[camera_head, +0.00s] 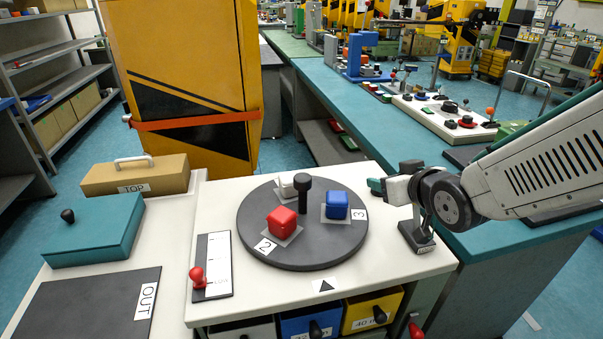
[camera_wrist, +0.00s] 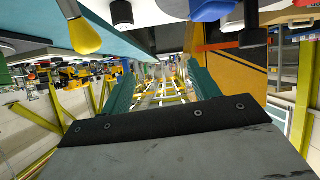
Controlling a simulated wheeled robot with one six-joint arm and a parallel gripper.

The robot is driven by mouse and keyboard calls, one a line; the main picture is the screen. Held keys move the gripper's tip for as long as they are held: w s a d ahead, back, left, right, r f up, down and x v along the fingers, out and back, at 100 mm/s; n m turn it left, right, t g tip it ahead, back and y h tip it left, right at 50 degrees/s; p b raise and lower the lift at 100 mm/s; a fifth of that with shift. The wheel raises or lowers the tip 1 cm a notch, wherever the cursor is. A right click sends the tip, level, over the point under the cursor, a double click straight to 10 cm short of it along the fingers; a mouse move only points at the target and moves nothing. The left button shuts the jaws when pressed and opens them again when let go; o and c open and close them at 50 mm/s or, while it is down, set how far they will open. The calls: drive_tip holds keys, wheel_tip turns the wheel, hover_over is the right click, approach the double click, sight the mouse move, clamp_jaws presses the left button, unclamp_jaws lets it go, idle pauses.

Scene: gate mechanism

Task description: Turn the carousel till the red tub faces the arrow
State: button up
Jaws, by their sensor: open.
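The carousel (camera_head: 315,255) is a dark grey disc on the white table top. The red tub (camera_head: 282,222) sits on its front left, beside the label 2. The blue tub (camera_head: 336,205) sits on its right beside the label 3, and a white tub (camera_head: 288,187) is at the back. An upright black peg (camera_head: 303,195) stands near the disc's middle. The black arrow (camera_head: 325,286) is on the front edge of the table; the red tub is to the left of it. My gripper (camera_head: 376,186) is right of the disc, apart from it. Its green fingers (camera_wrist: 160,88) are apart and empty.
A red-knobbed slider plate (camera_head: 213,265) lies left of the disc. A black stand (camera_head: 415,237) is at the right, below my arm. A TOP box (camera_head: 135,176), a teal box (camera_head: 95,230) and an OUT mat (camera_head: 90,305) are left. Coloured drawers (camera_head: 310,323) are below.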

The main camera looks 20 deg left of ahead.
drive_tip(key=a+f+n+y, duration=0.2)
drive_tip(key=a+y, duration=0.2)
drive_tip(key=a, duration=0.5)
drive_tip(key=n+y, duration=0.2)
drive_tip(key=y, duration=0.2)
approach(298, 173)
drive_tip(key=shift+x, duration=1.2)
drive_tip(key=x, duration=0.7)
drive_tip(key=shift+w+a, duration=0.25)
drive_tip(key=shift+a, duration=0.05)
clamp_jaws()
